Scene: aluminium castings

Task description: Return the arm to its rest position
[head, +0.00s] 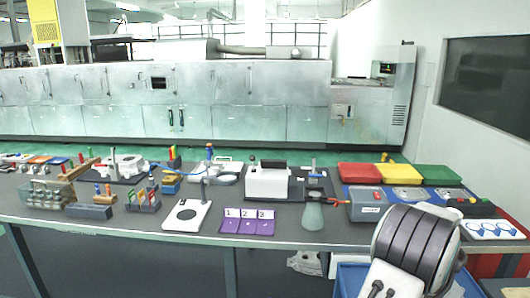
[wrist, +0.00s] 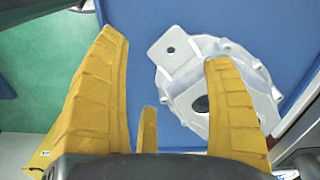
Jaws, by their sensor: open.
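My gripper (wrist: 170,85) shows in the wrist view with its yellow ribbed fingers spread apart and nothing between them. Beyond the fingers, a silver aluminium casting (wrist: 187,63) with a flat holed tab lies on a blue surface (wrist: 140,30). The right finger covers part of the casting, and there is a gap between the fingers and the casting that I cannot measure. In the head view a part of my arm (head: 415,245) is at the lower right, in front of the table; my gripper's fingers are not visible there.
A long dark table (head: 140,220) crosses the head view, crowded with small items. Red, yellow and green bins (head: 360,171) stand at its right back. A blue container (head: 348,280) is low beside my arm. A grey casting (head: 306,262) lies under the table. A large machine (head: 230,100) stands behind.

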